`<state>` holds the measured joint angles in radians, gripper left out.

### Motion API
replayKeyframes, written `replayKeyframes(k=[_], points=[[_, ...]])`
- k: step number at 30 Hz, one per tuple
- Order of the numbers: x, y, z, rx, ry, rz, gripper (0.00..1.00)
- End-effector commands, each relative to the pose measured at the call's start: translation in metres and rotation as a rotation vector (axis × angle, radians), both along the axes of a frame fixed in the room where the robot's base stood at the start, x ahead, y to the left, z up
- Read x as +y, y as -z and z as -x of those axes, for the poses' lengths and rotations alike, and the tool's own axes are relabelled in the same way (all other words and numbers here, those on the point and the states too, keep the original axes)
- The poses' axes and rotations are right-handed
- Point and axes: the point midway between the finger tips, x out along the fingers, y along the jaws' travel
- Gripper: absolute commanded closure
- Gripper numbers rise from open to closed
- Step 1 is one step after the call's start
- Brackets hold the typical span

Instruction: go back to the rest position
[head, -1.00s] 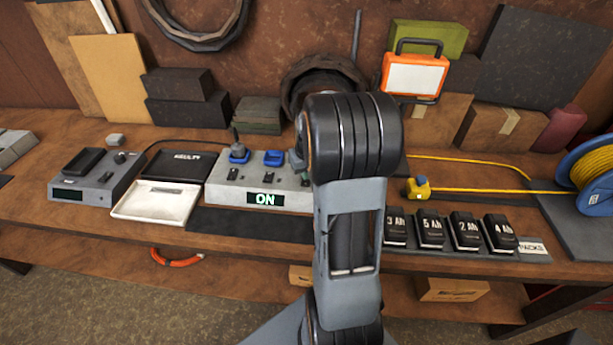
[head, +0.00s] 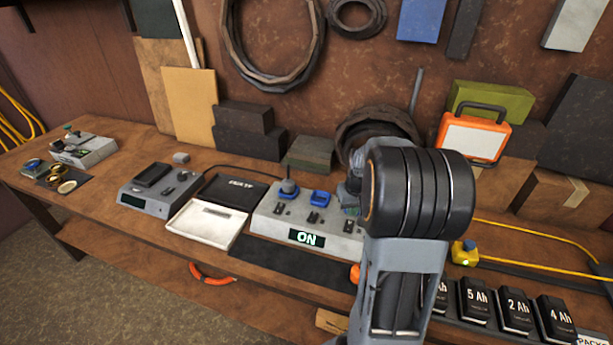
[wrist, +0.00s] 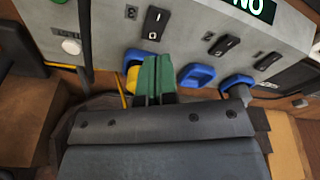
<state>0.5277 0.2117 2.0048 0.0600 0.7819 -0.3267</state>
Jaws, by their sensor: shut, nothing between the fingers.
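My gripper shows in the wrist view as two green fingers (wrist: 153,78) closed together with nothing between them. They are in front of the grey control box (wrist: 110,30), whose display reads ON and appears upside down there. In the head view the control box (head: 268,222) stands on the bench, with blue cups (head: 320,197) on top and black switches on its face. My arm covers its right end and most of my gripper. In the wrist view the fingers overlap one blue cup; whether they touch it, I cannot tell.
Black battery packs (head: 513,310) stand at the lower right of the workbench (head: 120,222). A charger (head: 160,190) and a white tray (head: 207,224) are left of the box. A yellow block (head: 464,255) with a yellow cord lies right of my arm.

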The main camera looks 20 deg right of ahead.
Motion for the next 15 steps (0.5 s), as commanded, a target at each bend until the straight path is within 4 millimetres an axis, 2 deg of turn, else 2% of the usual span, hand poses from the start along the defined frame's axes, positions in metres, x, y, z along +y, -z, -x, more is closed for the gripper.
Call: replayKeyframes(k=[6,8,11,15], points=[[0.001,0.001,0.002,0.009,0.038,-0.01,1.0],[0.007,0.01,0.014,0.048,0.077,-0.033,1.0],[0.033,0.0,0.036,0.068,0.116,-0.042,1.0],[0.082,-0.027,0.06,0.044,0.085,-0.024,1.0]])
